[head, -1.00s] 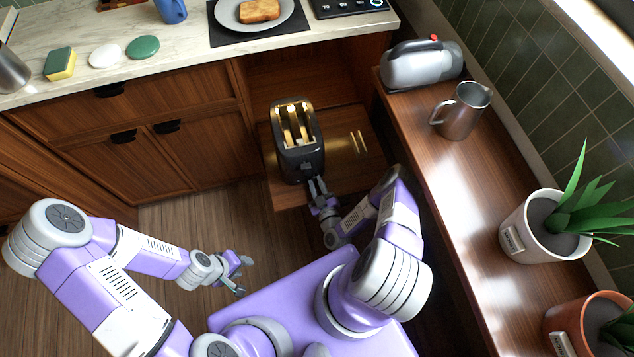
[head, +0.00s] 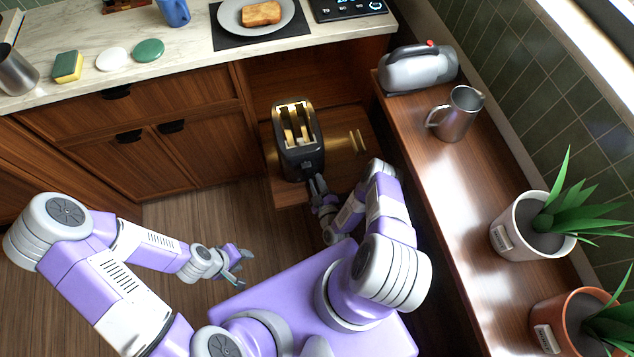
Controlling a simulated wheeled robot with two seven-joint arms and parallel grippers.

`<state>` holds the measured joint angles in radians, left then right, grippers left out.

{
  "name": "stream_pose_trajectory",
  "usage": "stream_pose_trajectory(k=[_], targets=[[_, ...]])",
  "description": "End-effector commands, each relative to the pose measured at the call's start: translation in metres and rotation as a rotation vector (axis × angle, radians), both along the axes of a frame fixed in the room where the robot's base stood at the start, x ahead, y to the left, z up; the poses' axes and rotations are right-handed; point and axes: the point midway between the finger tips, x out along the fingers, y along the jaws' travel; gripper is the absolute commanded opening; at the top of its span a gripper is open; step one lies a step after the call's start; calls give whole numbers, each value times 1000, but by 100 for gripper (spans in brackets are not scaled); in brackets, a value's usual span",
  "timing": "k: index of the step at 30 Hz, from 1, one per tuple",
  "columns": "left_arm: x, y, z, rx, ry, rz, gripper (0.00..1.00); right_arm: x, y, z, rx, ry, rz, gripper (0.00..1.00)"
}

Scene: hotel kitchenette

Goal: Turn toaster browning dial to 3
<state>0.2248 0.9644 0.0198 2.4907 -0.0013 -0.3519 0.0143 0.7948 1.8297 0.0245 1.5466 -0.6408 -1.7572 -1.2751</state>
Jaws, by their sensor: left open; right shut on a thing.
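A black toaster (head: 300,150) with two lit, golden slots stands on a low wooden shelf in the middle of the head view. My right gripper (head: 318,184) is at the toaster's near end, low on its front face. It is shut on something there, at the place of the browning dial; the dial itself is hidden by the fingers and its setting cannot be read. My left gripper (head: 240,262) is open and empty over the floor, to the left of my base and well apart from the toaster.
A counter along the back holds a plate with toast (head: 262,14), a sponge (head: 68,66) and a green disc (head: 148,50). The right ledge holds a grey appliance (head: 420,68), a metal pitcher (head: 456,114) and potted plants (head: 540,225). Floor at left is clear.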

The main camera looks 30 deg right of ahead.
Motion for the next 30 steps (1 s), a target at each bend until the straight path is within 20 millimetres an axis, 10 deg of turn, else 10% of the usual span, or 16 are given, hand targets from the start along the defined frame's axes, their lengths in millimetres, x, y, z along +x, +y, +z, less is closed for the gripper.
stream_pose_trajectory(k=[4, 5, 10, 20, 30], targets=[[0, 0, 0, 0, 0, 0, 43, 0, -1, 0, -1, 1, -1, 0], [0, 0, 0, 0, 0, 0, 43, 0, -1, 0, -1, 1, -1, 26], [0, 0, 0, 0, 0, 0, 43, 0, -1, 0, 0, 1, -1, 50], [0, 0, 2, 0, 0, 0, 43, -4, 1, 0, 1, 1, 0, 50], [0, 0, 18, 0, 0, 0, 43, -57, 10, 4, 1, 3, 0, 50]])
